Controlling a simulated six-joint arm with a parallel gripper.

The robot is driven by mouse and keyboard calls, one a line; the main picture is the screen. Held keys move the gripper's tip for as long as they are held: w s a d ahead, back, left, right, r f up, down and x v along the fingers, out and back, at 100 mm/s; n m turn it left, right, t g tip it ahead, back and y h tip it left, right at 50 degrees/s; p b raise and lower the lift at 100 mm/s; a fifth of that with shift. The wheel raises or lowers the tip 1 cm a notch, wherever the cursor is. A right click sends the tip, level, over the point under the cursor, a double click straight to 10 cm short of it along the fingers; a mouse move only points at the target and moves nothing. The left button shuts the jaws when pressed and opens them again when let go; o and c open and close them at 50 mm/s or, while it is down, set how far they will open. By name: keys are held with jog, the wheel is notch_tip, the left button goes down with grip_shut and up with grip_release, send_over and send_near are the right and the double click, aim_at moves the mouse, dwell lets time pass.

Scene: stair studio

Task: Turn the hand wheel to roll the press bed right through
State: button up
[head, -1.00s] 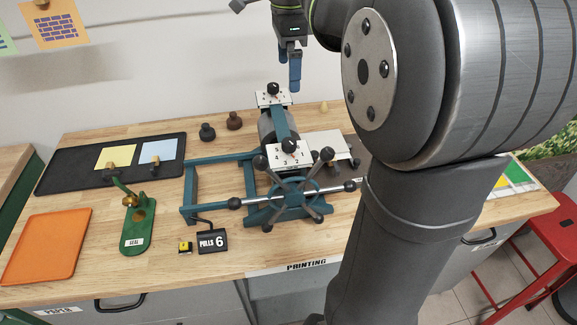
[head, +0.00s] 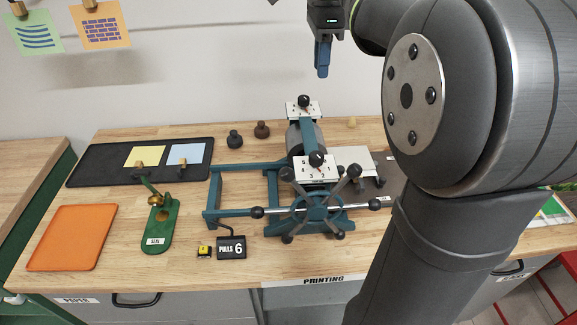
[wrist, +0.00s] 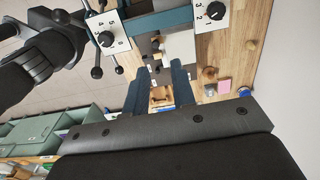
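The teal rails left of the roller are bare. The spoked hand wheel (head: 318,208), with black-knobbed arms, is on the near side of the press. Its arms show in part at the upper left of the wrist view (wrist: 97,72). My gripper (head: 322,74) hangs above and behind the press, fingers down, clear of the wheel. In the wrist view its blue fingers (wrist: 160,92) are apart with nothing held between them.
A sign reading PULLS 6 (head: 231,247) and a green seal stand (head: 160,224) are left of the wheel. A black tray (head: 95,168) and an orange tray (head: 72,237) lie further left. Two dark knobbed pieces (head: 235,139) stand behind. My arm covers the right side.

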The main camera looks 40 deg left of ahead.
jog(key=s+n, duration=0.2)
jog(key=s, duration=0.2)
jog(key=s+a+f+n, duration=0.1)
jog(key=s+n, duration=0.1)
jog(key=s, duration=0.2)
jog(key=s+f+n+t, duration=0.1)
jog(key=s+n, duration=0.2)
jog(key=s, duration=0.1)
jog(key=shift+a, duration=0.25)
grip_shut()
jog(key=n+t, duration=0.1)
jog(key=n, duration=1)
send_over(252, 213)
jog(key=s, duration=0.2)
notch_tip(252, 213, down, 5)
jog(key=f, duration=0.4)
jog(key=w+f, duration=0.1)
jog(key=f, duration=0.4)
jog(key=w+f, duration=0.1)
jog(key=f, duration=0.3)
jog(key=shift+d+f, duration=0.15)
jog(key=shift+f, duration=0.25)
